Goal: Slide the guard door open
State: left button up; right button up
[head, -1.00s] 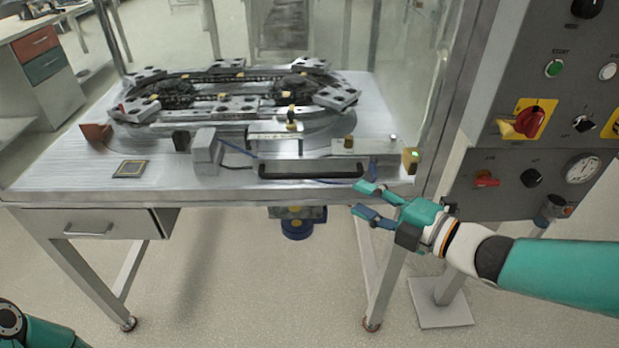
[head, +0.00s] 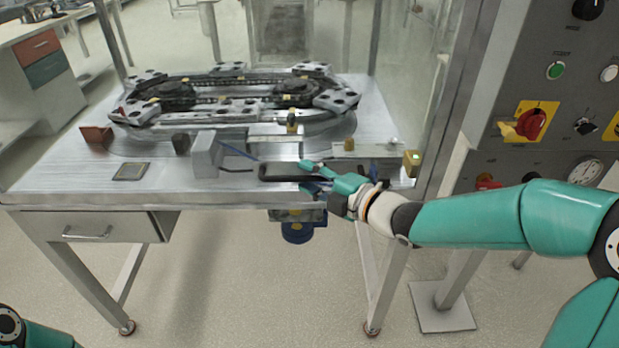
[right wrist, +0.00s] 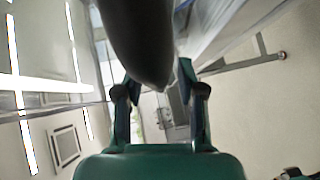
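The guard door's dark bar handle (head: 280,170) lies level along the front edge of the machine table. Its right end is hidden behind my right gripper. The door panel itself is clear and hard to make out. My right gripper (head: 306,176) is at the right part of the handle, one finger above it and one below. In the right wrist view the dark handle (right wrist: 140,40) runs between the spread fingers of the gripper (right wrist: 157,85); I cannot tell whether they touch it. My left gripper is out of view; only part of my left arm shows at lower left.
Behind the handle, the ring track (head: 235,95) with several carriers stands on the table (head: 60,170). A grey block (head: 206,154) is left of the handle. A frame post and the control panel (head: 550,105) stand to the right. A drawer (head: 90,228) is below left.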

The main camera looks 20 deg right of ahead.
grip_shut()
